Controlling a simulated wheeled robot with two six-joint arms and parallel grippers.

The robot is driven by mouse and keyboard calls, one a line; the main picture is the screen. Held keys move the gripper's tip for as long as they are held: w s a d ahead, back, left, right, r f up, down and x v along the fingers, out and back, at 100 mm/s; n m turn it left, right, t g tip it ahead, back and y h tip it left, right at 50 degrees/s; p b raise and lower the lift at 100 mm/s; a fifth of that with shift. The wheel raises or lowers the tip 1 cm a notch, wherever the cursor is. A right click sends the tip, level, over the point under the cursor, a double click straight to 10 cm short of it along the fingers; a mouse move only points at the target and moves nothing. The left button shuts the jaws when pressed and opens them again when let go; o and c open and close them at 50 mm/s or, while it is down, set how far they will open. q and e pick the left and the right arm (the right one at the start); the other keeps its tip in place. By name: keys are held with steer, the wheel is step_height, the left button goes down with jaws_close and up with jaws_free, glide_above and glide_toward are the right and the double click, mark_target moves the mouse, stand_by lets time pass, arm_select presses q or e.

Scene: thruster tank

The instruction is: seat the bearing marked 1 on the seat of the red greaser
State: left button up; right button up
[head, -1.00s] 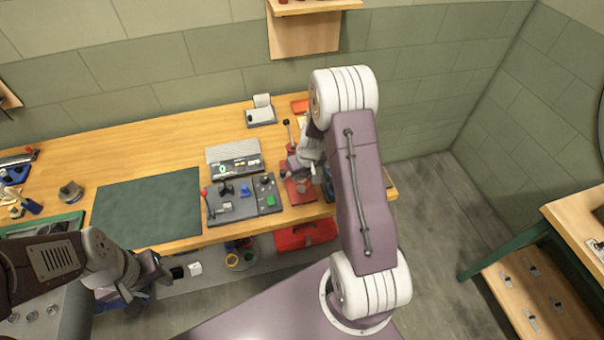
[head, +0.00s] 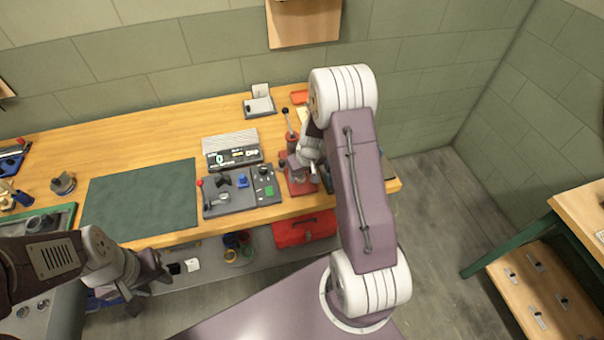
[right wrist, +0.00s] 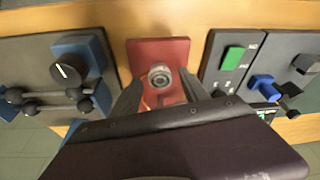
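The red greaser (head: 300,184) stands at the front right of the bench, with a black-knobbed lever behind it. In the right wrist view its red plate (right wrist: 158,50) lies below the fingers. A round metal piece with a dark centre (right wrist: 160,75) shows over the plate between the fingertips. I cannot tell whether it is the bearing or the bare seat, and no mark 1 is legible. My right gripper (right wrist: 160,88) is open around it, with a gap on each side; it is over the greaser in the head view (head: 305,160). My left gripper (head: 150,285) looks open and empty, before the bench.
A grey control panel (head: 235,203) with a green button and blue parts is close left of the greaser. A display unit (head: 232,158) stands behind it. A dark green mat (head: 140,202) lies clear to the left. A red toolbox (head: 304,229) sits below the bench.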

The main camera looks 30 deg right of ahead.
steer(key=v, duration=0.9)
steer(key=shift+w, duration=0.1)
stand_by(0.7)
